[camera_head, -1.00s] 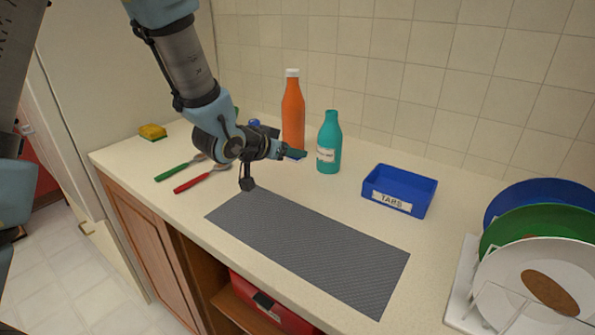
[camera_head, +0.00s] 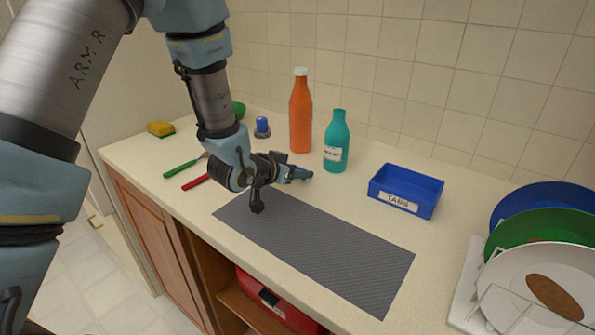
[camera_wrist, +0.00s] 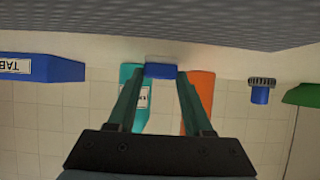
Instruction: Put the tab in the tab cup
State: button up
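A small blue and pale tab (camera_wrist: 161,70) sits between the two green fingertips of my gripper (camera_wrist: 160,76) in the wrist view. My gripper (camera_head: 299,174) is shut on it and holds it above the counter, near the far edge of the grey mat. In the head view the fingers hide most of the tab. The tab cup is a blue open box (camera_head: 418,208) with a white "TABS" label, on the counter to the right of my gripper. It also shows at the left of the wrist view (camera_wrist: 62,70).
A teal bottle (camera_head: 336,142) and an orange bottle (camera_head: 300,115) stand just behind my gripper. A grey mat (camera_head: 330,255) lies in front. Plates in a rack (camera_head: 545,235) stand at the right. Red and green-handled utensils (camera_head: 180,170) and a sponge (camera_head: 160,129) lie left.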

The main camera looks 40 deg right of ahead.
jog(key=o, duration=0.4)
jog(key=shift+r, duration=0.1)
jog(key=shift+r, duration=0.15)
jog(key=b+v, duration=0.2)
jog(key=v, duration=1)
